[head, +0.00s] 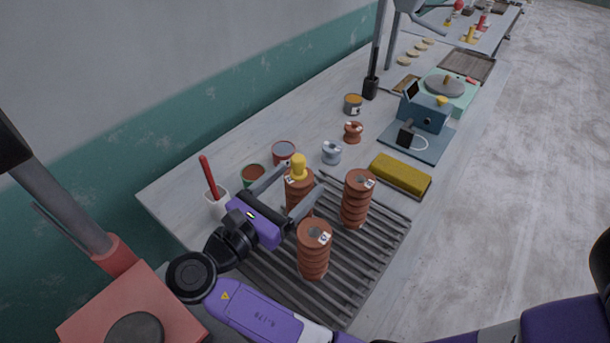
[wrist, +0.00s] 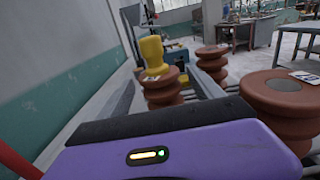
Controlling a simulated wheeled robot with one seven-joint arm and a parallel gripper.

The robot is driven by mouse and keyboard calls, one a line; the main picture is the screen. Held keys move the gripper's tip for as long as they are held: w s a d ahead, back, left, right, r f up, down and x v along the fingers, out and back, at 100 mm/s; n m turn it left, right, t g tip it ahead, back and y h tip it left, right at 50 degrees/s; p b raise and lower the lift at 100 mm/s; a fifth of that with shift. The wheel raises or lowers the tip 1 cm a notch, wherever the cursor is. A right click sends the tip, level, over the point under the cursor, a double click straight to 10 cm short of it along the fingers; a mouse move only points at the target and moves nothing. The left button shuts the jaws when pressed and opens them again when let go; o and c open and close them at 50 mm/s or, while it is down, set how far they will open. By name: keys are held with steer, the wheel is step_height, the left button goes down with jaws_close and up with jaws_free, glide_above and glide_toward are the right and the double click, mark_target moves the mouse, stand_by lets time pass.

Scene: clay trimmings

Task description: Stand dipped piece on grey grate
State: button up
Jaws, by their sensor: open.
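The grey grate (head: 375,262) lies on the near end of the bench. Three ribbed brown stacks stand upright at it: a front one (head: 313,262), a right one (head: 355,205) and one at the back left (head: 297,205). A yellow knobbed piece (head: 299,168) appears upright on top of the back-left stack; it also shows in the wrist view (wrist: 152,52). My gripper (head: 303,180) is open, its fingers on either side of that stack's upper part, just below the yellow piece. Whether they touch is unclear. I cannot tell which piece was dipped.
Paint-like tins (head: 284,149) and a white cup (head: 216,206) with a red-handled tool stand along the wall side. A grey spool (head: 331,152), a brown spool (head: 353,132) and a yellow block (head: 401,175) lie beyond the grate. A blue device (head: 425,115) stands farther back.

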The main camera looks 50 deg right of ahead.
steer(key=a, duration=0.7)
steer(key=shift+a+b, duration=0.25)
steer(key=shift+b, duration=0.2)
